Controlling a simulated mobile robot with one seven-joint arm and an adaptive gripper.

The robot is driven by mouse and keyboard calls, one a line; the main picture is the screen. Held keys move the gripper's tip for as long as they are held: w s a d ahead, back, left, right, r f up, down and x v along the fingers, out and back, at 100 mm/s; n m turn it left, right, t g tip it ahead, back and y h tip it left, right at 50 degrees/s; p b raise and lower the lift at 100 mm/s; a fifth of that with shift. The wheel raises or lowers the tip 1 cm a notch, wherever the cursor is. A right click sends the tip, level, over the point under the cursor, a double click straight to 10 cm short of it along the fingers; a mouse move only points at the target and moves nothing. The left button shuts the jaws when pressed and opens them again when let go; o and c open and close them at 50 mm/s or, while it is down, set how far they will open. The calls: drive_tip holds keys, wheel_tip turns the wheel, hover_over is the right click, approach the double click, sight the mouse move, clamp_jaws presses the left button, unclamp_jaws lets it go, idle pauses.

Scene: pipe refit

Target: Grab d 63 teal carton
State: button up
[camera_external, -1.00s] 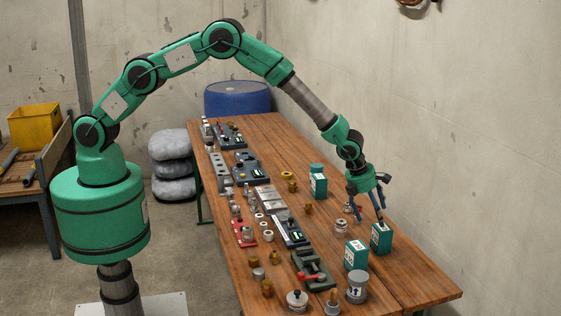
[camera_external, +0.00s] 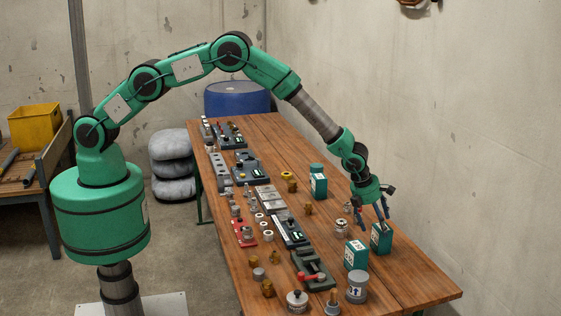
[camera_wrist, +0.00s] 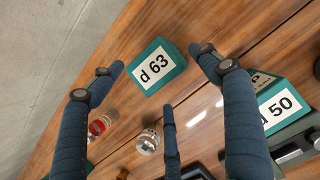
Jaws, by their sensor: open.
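The d 63 teal carton (camera_wrist: 157,66) has a white label and stands on the wooden table (camera_wrist: 185,20). In the external view the carton (camera_external: 381,239) is near the wall side of the table, under my gripper (camera_external: 384,219). In the wrist view my gripper (camera_wrist: 160,85) is open and empty, with dark blue fingers. The carton lies between and ahead of the left and right fingertips; a third finger points at it from below. In the external view the fingertips are at the carton's top; I cannot tell whether they touch it.
The d 50 teal carton (camera_wrist: 279,103) stands close by, also in the external view (camera_external: 356,255), with a grey jar (camera_external: 357,287) beside it. Small metal fittings (camera_wrist: 148,142) and a red-knobbed part (camera_wrist: 98,126) lie near the fingers.

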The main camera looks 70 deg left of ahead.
drive_tip(key=shift+x, duration=2.5)
drive_tip(key=shift+w, duration=0.15)
drive_tip(key=c, duration=1.3)
drive_tip(key=shift+c, duration=0.2)
